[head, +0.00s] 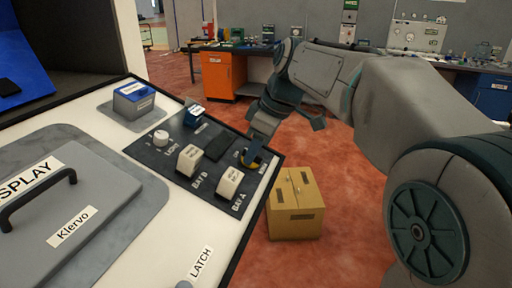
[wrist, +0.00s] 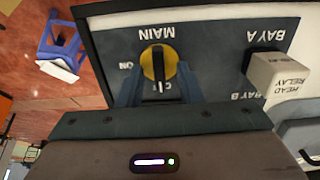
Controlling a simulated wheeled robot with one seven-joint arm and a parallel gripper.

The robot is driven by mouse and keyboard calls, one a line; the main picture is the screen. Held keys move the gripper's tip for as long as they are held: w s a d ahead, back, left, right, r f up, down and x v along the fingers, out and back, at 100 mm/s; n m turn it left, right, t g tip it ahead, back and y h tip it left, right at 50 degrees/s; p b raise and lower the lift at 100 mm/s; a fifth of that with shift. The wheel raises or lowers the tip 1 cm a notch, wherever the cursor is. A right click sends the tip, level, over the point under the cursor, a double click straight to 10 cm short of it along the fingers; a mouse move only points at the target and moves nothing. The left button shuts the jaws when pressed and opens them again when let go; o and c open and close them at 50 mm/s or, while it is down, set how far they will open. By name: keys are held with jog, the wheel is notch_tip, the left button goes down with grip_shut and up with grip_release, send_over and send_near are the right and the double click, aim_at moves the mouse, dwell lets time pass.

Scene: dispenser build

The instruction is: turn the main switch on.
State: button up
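The main switch is a yellow disc with a black bar handle, and it shows in the wrist view (wrist: 147,62) below the upside-down MAIN label. Its bar runs up and down in that view, its lower end by the partly covered OFF label; the ON label is to the left. My gripper (wrist: 159,70) is open, one finger on each side of the switch, with visible gaps to the black bar. In the head view the main switch (head: 258,157) sits at the panel's right corner, partly hidden by my gripper (head: 258,146), which comes down from above.
The BAY A block (wrist: 277,72) stands right of my fingers in the wrist view. A cardboard box (head: 295,210) is on the floor beyond the edge.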

grip_shut()
jog(key=shift+m, duration=0.4)
jog(key=m+p, duration=0.1)
jog(key=m, duration=0.1)
jog(key=shift+r+m, duration=0.1)
jog(key=shift+m, duration=0.3)
jog(key=m+p, duration=0.1)
jog(key=m, duration=0.2)
jog(key=shift+d+m, duration=0.1)
jog(key=shift+m, duration=0.2)
jog(key=m+p, duration=0.2)
jog(key=m, duration=0.3)
jog(key=shift+w, duration=0.1)
jog(key=m+p, duration=0.2)
jog(key=m, duration=0.3)
jog(key=shift+m, duration=0.5)
